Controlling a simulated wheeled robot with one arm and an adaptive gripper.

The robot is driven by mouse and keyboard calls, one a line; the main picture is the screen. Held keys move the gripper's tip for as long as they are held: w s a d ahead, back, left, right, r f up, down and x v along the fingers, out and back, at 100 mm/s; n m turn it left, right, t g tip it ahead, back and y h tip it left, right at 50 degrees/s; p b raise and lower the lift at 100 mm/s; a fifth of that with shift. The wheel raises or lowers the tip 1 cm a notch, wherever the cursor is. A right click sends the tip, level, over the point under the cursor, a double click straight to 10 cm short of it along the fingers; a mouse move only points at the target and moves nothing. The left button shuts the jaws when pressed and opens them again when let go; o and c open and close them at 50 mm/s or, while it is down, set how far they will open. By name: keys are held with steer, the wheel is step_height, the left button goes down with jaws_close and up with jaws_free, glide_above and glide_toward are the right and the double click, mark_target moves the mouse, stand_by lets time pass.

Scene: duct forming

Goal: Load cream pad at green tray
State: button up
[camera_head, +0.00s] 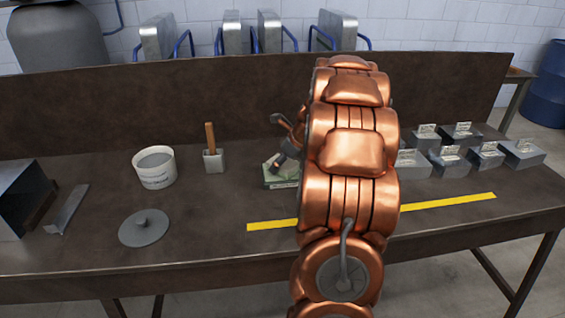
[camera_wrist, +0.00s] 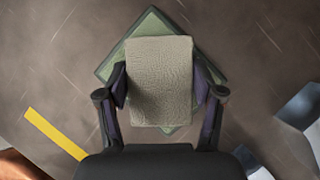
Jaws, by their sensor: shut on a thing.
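The cream pad (camera_wrist: 160,80) is a textured rectangular block between the two fingers of my gripper (camera_wrist: 162,95) in the wrist view. The fingers are shut on its left and right sides. The green tray (camera_wrist: 105,68) lies beneath the pad in that view, turned so its corners stick out past the pad. Whether the pad touches the tray cannot be told. In the head view the green tray (camera_head: 270,182) shows at the table's middle, with my gripper (camera_head: 287,158) over it. My copper arm hides much of this area, and the pad is hard to make out there.
A yellow strip (camera_head: 448,203) runs along the table (camera_head: 210,255). Several grey labelled blocks (camera_head: 450,160) stand at right. A white bucket (camera_head: 155,177), a round lid (camera_head: 144,232), a wooden-handled tool in a holder (camera_head: 214,162) and metal pieces (camera_head: 66,212) are at left. A back panel (camera_head: 60,115) stands behind.

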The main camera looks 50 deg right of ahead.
step_height(320, 180, up, 7)
steer(key=p, duration=0.8)
stand_by(1.0)
